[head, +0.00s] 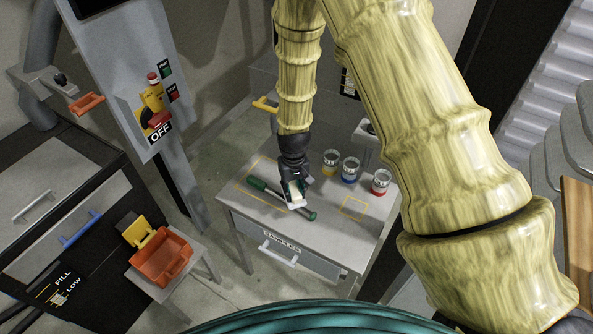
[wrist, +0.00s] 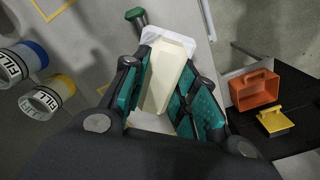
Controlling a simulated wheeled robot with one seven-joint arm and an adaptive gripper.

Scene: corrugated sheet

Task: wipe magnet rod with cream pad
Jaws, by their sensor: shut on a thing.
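The cream pad (wrist: 166,75) is between the teal fingers of my gripper (wrist: 170,95), which is shut on it. In the head view my gripper (head: 296,183) points down over the table, with the pale pad (head: 297,198) at its tip. The magnet rod lies slantwise on the table, with its green handle (head: 257,184) left of the gripper and its green end (head: 311,216) to the right. The gripper and pad cover its middle. In the wrist view one green end of the rod (wrist: 137,16) shows beside the pad's far end. I cannot tell whether the pad touches the rod.
The grey table (head: 238,211) has yellow outlined areas, and three FILL cups, yellow (head: 330,162), blue (head: 350,170) and red (head: 381,182), at its back right. An orange bin (head: 162,262) stands on a low stand at the left. A panel with an OFF switch (head: 156,108) stands behind.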

